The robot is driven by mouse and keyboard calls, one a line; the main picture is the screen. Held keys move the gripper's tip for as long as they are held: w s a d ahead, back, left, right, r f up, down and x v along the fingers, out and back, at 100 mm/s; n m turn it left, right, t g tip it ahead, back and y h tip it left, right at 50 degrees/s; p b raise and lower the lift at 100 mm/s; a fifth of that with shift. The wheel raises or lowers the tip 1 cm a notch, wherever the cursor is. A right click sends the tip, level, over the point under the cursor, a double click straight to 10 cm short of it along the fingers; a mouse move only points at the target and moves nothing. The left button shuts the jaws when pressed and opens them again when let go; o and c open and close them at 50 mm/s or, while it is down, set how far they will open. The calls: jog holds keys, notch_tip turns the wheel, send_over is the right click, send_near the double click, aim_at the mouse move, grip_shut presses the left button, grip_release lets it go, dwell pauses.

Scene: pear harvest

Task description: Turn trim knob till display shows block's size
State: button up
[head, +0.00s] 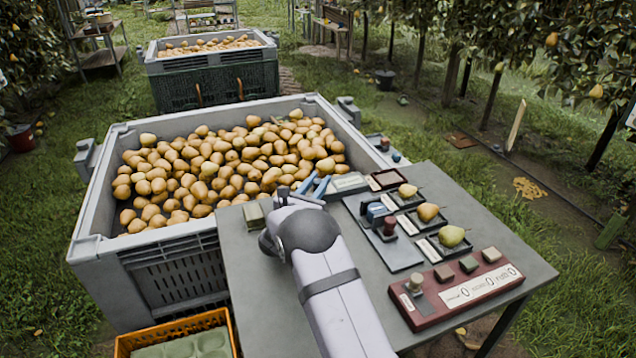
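My gripper (314,186) is over the back of the grey table, with its two blue fingers apart and nothing visible between them. A grey plate (398,258) in the middle holds a dark red knob-like piece (390,226) and a blue block-like piece (376,212). I cannot tell which is the trim knob or the measured block. My gripper is apart from both knobs.
A grey-green block (254,215) lies left of my arm. A large grey bin (110,205) of pears stands behind left, an orange crate (232,318) below. Bare tabletop (490,215) shows at right.

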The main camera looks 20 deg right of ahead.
jog(key=shift+d+n+t+y+b, duration=0.1)
jog(key=shift+n+t+y+b, duration=0.8)
jog(key=shift+y+b, duration=0.25)
jog(key=n+t+y+b, duration=0.1)
jog(key=n+y+b, duration=0.1)
jog(key=y+b, duration=0.1)
jog(key=shift+t, duration=0.4)
jog(key=shift+r+n+y+b, duration=0.15)
jog(key=shift+n+y+b, duration=0.25)
jog(key=shift+b, duration=0.1)
jog(key=o, duration=1)
